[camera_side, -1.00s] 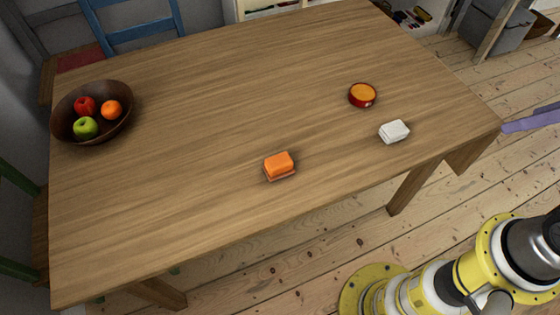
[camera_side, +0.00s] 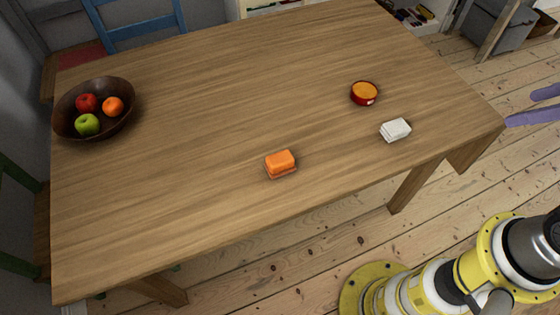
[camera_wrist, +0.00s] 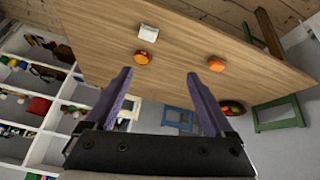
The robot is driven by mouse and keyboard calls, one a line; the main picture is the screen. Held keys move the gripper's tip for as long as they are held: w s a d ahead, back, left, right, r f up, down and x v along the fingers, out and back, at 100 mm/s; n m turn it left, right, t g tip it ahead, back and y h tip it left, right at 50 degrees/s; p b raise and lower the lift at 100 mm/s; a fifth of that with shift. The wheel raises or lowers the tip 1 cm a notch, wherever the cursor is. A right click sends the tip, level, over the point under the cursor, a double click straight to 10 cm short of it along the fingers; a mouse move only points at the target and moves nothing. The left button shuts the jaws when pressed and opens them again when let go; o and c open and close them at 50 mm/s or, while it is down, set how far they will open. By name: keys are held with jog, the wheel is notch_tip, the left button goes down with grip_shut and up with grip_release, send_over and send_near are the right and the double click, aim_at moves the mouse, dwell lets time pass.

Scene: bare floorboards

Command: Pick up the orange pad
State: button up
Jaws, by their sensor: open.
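The orange pad (camera_side: 281,162) lies on the wooden table near its front edge, with a paler layer under its orange top. It also shows in the wrist view (camera_wrist: 216,64), above and right of the gap between my fingers. My gripper (camera_wrist: 158,88) is open and empty in the wrist view, two purple fingers spread wide. In the side view, only its purple fingertips (camera_side: 533,105) show at the right edge, beyond the table's right corner. The gripper is well apart from the pad and touches nothing.
A white block (camera_side: 395,130) and a round red-and-orange tin (camera_side: 364,93) stand on the table's right part. A brown bowl (camera_side: 126,117) of fruit is at the left. The table (camera_side: 220,100) is clear between. Chairs and a shelf (camera_wrist: 62,88) surround it.

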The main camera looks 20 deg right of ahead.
jog(key=w+a+r+n+y, duration=0.1)
jog(key=w+a+r+n, duration=0.1)
jog(key=w+a+n, duration=0.3)
jog(key=w+a+r+n+y, duration=0.1)
jog(key=w+r+n, duration=0.15)
jog(key=w, duration=0.45)
jog(key=w+a+f+n+g+y, duration=0.2)
jog(key=w+a+f+n, duration=0.25)
jog(key=w+a, duration=0.4)
jog(key=n+g, duration=0.3)
jog(key=g, duration=0.1)
send_over(280, 158)
jog(key=d, duration=0.2)
notch_tip(280, 158, down, 26)
jog(key=shift+d+r, duration=0.1)
jog(key=shift+d, duration=0.05)
jog(key=shift+x, duration=3.05)
grip_shut()
